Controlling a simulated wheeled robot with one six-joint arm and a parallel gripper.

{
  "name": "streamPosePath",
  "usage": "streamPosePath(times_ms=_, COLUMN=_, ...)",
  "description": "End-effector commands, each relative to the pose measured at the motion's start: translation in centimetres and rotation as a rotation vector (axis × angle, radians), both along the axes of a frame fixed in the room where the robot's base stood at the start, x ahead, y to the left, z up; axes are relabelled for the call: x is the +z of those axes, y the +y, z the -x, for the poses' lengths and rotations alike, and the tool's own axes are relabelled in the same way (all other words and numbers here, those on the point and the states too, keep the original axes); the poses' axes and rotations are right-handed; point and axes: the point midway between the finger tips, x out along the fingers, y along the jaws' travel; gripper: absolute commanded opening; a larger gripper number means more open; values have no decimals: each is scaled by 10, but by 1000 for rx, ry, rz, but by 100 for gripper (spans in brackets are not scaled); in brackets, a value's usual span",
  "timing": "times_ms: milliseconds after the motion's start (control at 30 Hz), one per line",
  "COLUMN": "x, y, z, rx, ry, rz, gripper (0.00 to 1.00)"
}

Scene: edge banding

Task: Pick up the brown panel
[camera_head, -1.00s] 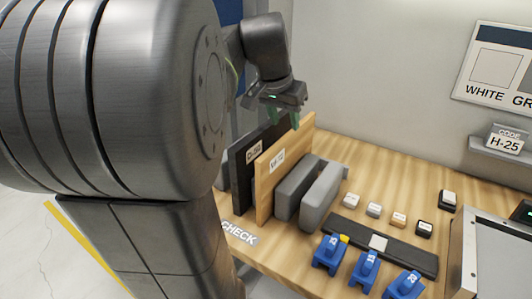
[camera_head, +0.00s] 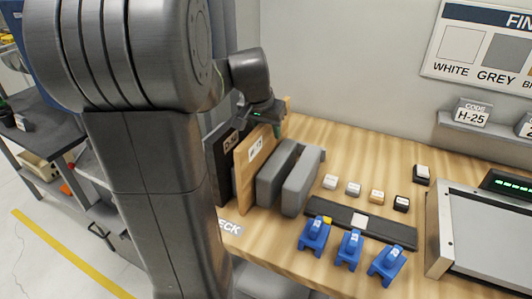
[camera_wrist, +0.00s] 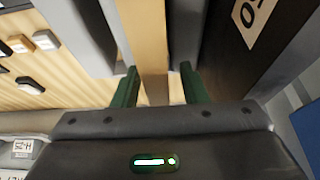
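The brown panel (camera_head: 250,165) stands upright in the row on the workbench, with a white label on its face. A black panel (camera_head: 217,170) with its own label stands to its left, and two grey panels (camera_head: 300,185) stand to its right. My gripper (camera_head: 272,125) is low over the far top part of the brown panel. In the wrist view, the green fingers of my gripper (camera_wrist: 158,88) are spread on either side of the brown panel (camera_wrist: 148,45). A gap shows on the right finger's side. Contact on the left side cannot be told.
Small sample blocks (camera_head: 352,188) and a dark strip (camera_head: 385,229) lie to the right of the panels. Several blue holders (camera_head: 350,248) stand at the front edge. A grey machine (camera_head: 480,235) is at the far right. A wall shelf (camera_head: 485,125) holds a code card.

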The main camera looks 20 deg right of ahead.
Motion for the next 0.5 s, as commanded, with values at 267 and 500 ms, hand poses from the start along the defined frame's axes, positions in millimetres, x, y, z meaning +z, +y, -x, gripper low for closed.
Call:
streamPosePath(times_ms=267, x=0, y=0, z=0, rx=0, ry=0, rz=0, gripper=4)
streamPosePath(times_ms=500, x=0, y=0, z=0, rx=0, ry=0, rz=0, gripper=0)
